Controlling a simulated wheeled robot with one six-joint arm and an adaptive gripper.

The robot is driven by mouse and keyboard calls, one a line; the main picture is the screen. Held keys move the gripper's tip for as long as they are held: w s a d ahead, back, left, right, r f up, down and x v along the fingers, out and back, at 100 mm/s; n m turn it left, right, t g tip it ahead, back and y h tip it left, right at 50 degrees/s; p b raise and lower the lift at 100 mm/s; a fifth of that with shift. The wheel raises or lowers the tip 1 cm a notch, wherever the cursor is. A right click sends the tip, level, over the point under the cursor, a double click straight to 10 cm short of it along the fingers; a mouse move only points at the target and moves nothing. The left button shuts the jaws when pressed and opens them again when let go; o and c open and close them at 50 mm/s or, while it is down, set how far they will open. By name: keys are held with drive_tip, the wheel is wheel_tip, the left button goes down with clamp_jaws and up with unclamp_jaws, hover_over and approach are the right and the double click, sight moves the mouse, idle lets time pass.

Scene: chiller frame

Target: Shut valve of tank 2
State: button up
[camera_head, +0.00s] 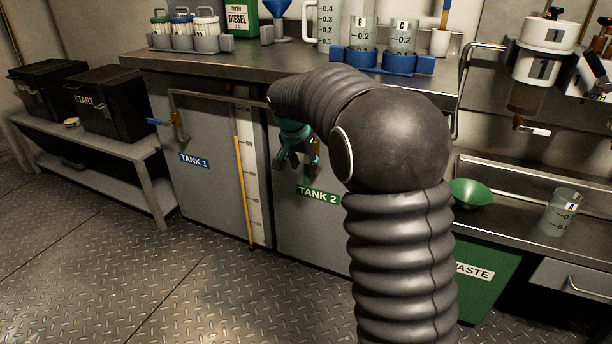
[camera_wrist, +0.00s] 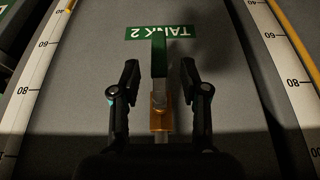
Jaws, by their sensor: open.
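The tank 2 valve shows in the wrist view, with a brass body (camera_wrist: 161,117) and a green handle (camera_wrist: 159,60). The handle lies in line with its pipe and points at the green TANK 2 label (camera_wrist: 140,33), which appears upside down there. The label also shows in the head view (camera_head: 317,195). My gripper (camera_wrist: 159,68) is open, with one finger on each side of the handle and visible gaps between. In the head view my gripper (camera_head: 297,163) is in front of the tank 2 panel (camera_head: 310,230), and my arm hides part of that panel.
Tank 1 (camera_head: 205,205) is to the left, its blue valve handle (camera_head: 158,122) sticking out sideways. A level gauge (camera_head: 248,180) stands between the tanks. Blue holders with beakers (camera_head: 362,57) stand on the counter above. A green waste bin (camera_head: 485,275) is at right. The front floor is clear.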

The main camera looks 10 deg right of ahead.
sight(306, 169)
drive_tip(key=shift+x, duration=2.35)
